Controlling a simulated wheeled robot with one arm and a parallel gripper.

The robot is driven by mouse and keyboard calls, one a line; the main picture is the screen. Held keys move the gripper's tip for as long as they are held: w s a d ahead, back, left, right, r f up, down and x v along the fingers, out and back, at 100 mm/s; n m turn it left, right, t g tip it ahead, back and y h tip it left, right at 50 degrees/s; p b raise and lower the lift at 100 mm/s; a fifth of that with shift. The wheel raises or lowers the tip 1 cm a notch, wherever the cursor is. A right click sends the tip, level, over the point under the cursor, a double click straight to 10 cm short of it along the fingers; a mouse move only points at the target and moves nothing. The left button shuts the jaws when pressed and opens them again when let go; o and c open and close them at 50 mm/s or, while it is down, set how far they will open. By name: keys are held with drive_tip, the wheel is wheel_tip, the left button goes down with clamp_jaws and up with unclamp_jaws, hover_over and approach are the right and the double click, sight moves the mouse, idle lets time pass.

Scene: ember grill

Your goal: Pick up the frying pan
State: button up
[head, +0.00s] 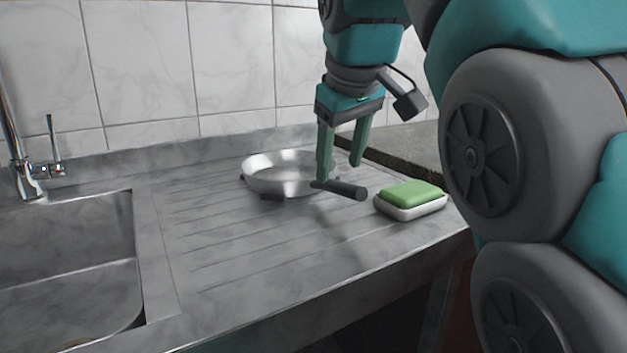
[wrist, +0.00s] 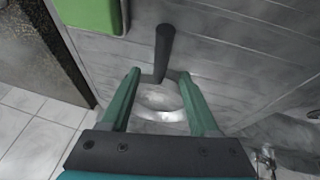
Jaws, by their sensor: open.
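The frying pan (head: 272,180) is a shallow silver pan with a dark handle (head: 345,189). It sits upright on the grooved metal drainboard near the back wall, its handle pointing right and toward the front. In the wrist view the pan (wrist: 160,100) shows between the fingers, and its dark handle (wrist: 165,50) extends away beyond the fingertips. My gripper (head: 341,172) is open and empty, pointing down over the handle side of the pan. In the wrist view its two green fingers (wrist: 158,74) stand apart on either side of the pan and handle base. I cannot tell the exact height above the handle.
A green sponge on a white dish (head: 410,212) stands right of the handle; the green sponge also shows in the wrist view (wrist: 90,14). A sink (head: 65,270) with a tap (head: 20,160) is at left. A tiled wall (head: 230,60) stands behind. The front drainboard is clear.

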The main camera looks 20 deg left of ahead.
sight(336, 181)
drive_tip(key=shift+p+x, duration=0.3)
drive_tip(key=shift+x, duration=2.75)
drive_tip(key=shift+s, duration=0.1)
drive_tip(key=shift+c, duration=0.2)
clamp_jaws()
